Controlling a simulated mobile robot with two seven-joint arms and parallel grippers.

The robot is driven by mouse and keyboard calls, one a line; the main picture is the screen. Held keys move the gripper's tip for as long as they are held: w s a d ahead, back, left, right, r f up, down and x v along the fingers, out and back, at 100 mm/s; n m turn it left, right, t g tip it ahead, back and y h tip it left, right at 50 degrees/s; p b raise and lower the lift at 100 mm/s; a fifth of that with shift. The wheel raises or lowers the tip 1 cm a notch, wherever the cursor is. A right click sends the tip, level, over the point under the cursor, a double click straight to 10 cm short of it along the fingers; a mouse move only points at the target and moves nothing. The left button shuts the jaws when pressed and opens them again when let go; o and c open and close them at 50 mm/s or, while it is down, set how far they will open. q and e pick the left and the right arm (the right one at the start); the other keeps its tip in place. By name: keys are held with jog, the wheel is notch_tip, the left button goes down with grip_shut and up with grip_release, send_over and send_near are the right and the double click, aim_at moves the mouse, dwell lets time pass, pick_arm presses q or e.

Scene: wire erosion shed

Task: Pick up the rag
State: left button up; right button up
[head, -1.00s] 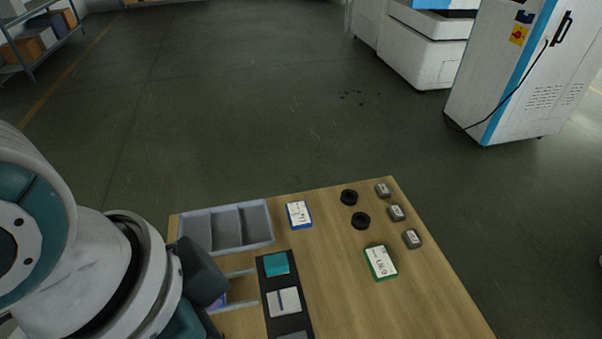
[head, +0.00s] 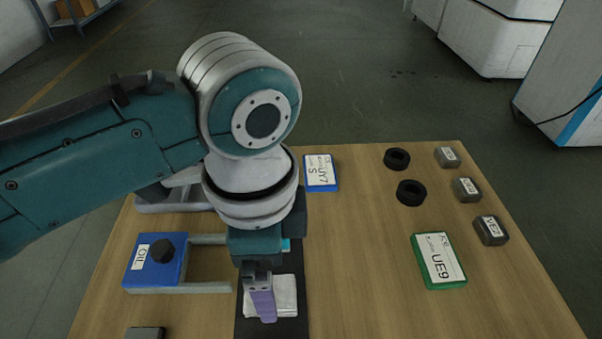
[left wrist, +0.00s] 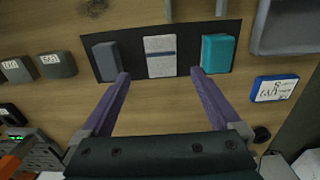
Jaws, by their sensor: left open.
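The rag is a white folded cloth (head: 287,292) lying on a black mat (head: 272,330). In the left wrist view the rag (left wrist: 160,57) shows a dark stripe across it. It lies between a grey block (left wrist: 106,61) and a teal block (left wrist: 217,53). My left gripper (head: 262,308), with purple fingers, is above the mat and covers part of the rag in the head view. In the left wrist view the left gripper (left wrist: 160,80) is open and empty, its fingertips on either side of the rag's near end. My right gripper is not in view.
A blue-edged card (head: 321,172), green-edged card (head: 439,260), two black rings (head: 411,193) and several grey blocks (head: 467,189) lie to the right. A grey tray is mostly hidden behind my arm.

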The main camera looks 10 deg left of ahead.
pick_arm(q)
jog(key=f, duration=0.2)
jog(key=f+b, duration=0.1)
jog(key=f, duration=0.1)
jog(key=f+b, duration=0.1)
jog(key=f, duration=0.1)
jog(key=shift+a+f, duration=0.1)
jog(key=shift+a, duration=0.15)
jog(key=shift+c, duration=0.2)
jog(key=c, duration=1.4)
jog(key=shift+w+r+p, duration=0.1)
jog(key=shift+r+p, duration=0.2)
jog(key=shift+r, duration=0.25)
notch_tip(320, 180, up, 19)
jog(key=p, duration=0.5)
